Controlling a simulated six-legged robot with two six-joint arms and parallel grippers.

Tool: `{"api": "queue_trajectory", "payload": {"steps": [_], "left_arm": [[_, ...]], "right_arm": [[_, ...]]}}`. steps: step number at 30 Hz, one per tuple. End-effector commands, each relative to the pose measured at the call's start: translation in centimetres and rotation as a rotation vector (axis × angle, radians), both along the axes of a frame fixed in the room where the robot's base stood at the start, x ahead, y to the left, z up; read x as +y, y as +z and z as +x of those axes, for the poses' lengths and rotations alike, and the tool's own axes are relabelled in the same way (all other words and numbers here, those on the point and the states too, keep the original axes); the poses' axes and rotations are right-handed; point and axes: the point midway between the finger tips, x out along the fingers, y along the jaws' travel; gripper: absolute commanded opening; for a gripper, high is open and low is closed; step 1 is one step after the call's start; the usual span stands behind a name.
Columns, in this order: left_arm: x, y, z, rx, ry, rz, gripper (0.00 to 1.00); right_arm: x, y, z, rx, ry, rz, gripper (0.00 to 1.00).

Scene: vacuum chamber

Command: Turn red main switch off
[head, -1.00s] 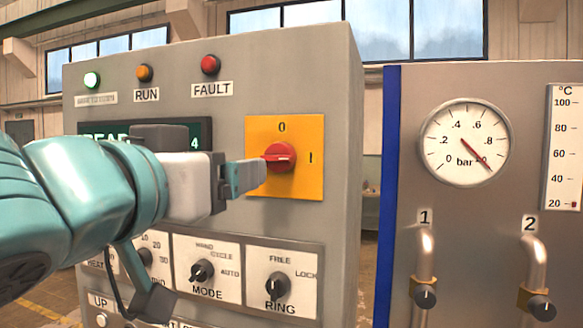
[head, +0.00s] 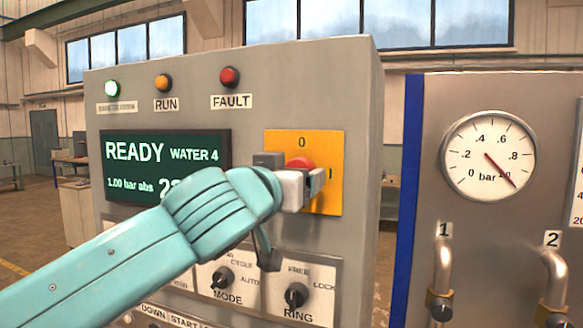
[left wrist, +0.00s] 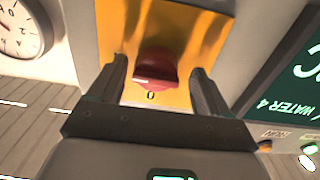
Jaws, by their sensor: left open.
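The red main switch (head: 300,162) sits on a yellow plate (head: 334,150) marked 0 at the top, on the grey control cabinet. In the head view my left gripper (head: 318,186) is in front of the plate and covers most of the knob; only its red top shows. In the left wrist view the red knob (left wrist: 155,69) lies between the two open fingers of my left gripper (left wrist: 156,80), with clear gaps on both sides. The 0 mark shows below the knob there. Contact with the knob is not visible. My right gripper is not in view.
A green display (head: 165,165) reads READY. Below are black MODE (head: 222,277) and RING (head: 297,295) knobs, close under my left arm. Right of the cabinet stands a panel with a pressure gauge (head: 488,156) and pipes with valves (head: 441,280).

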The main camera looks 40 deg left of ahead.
Motion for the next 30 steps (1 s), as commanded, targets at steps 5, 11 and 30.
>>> {"api": "queue_trajectory", "payload": {"steps": [5,11,30], "left_arm": [[0.1,-0.1,0.3,0.001,0.001,0.000,0.78],[0.1,-0.1,0.3,0.001,0.000,0.000,0.55],[0.0,-0.5,0.3,-0.033,0.000,-0.130,0.22]], "right_arm": [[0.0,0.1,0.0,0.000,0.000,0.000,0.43],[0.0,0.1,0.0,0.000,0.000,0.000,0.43],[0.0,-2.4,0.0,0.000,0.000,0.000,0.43]]}}
